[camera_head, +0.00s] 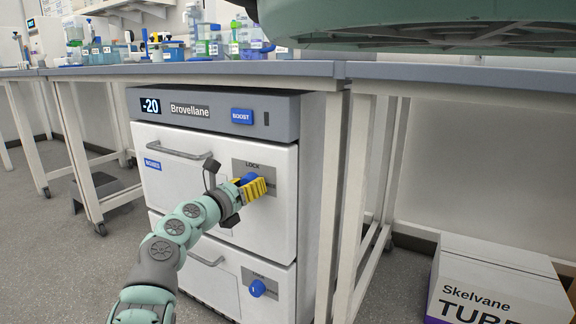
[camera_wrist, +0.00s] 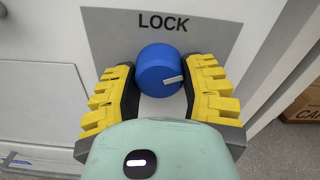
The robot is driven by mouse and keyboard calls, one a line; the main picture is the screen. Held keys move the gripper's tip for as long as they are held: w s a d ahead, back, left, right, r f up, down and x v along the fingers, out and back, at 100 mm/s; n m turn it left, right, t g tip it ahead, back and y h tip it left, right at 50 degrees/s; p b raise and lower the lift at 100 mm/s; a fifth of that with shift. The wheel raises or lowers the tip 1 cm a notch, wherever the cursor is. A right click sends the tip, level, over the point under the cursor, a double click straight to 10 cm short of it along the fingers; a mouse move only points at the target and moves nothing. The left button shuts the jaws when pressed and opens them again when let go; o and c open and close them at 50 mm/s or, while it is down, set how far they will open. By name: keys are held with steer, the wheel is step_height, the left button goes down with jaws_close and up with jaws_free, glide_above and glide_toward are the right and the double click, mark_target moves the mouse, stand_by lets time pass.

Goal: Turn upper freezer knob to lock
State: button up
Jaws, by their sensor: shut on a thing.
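The upper freezer knob (camera_wrist: 157,68) is round and blue, with a white pointer mark aimed to the right and slightly up. It sits on a grey plate (camera_wrist: 225,40) under the word LOCK. My gripper (camera_wrist: 160,75) has its yellow ridged fingers on the left and right of the knob and is shut on it. In the head view the gripper (camera_head: 254,187) is at the upper drawer's right side, and the knob (camera_head: 248,178) is partly hidden behind the fingers. The freezer (camera_head: 215,220) has its upper and lower drawers closed.
A lower blue knob (camera_head: 257,288) is on the lower drawer. A bench (camera_head: 200,71) with bottles and racks stands over the freezer, its leg (camera_head: 346,200) to the right. A Skelvane carton (camera_head: 495,275) is on the floor at right.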

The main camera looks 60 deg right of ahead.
steer(key=n+p, duration=0.6)
steer(key=shift+r, duration=0.2)
steer(key=n+p, duration=0.4)
steer(key=n, duration=0.1)
steer(key=shift+s, duration=0.1)
steer(key=shift+n+p, duration=0.65)
steer(key=shift+n, duration=0.25)
steer(key=shift+f, duration=0.1)
steer(key=o, duration=1.2)
steer(key=shift+a, duration=0.1)
